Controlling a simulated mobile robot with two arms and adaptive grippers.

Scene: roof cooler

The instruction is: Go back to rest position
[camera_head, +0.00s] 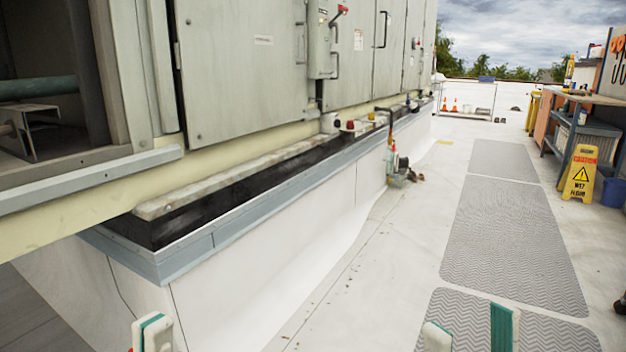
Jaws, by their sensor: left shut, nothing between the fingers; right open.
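My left gripper (152,334) shows at the bottom edge, left of the middle, in front of the white base wall. Only its pale fingertips with a green pad show, close together with nothing between them. My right gripper (471,334) shows at the bottom edge, right of the middle, above the grey mat. Its two fingertips stand apart and nothing is between them. The rest of both grippers and both arms is out of view.
The big grey cooler cabinet (245,75) on its white base (250,285) fills the left. Grey walkway mats (510,235) run down the clear roof at right. A yellow caution sign (579,173), blue bin (613,191) and workbench (590,98) stand at far right. Pipework (398,168) is by the base.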

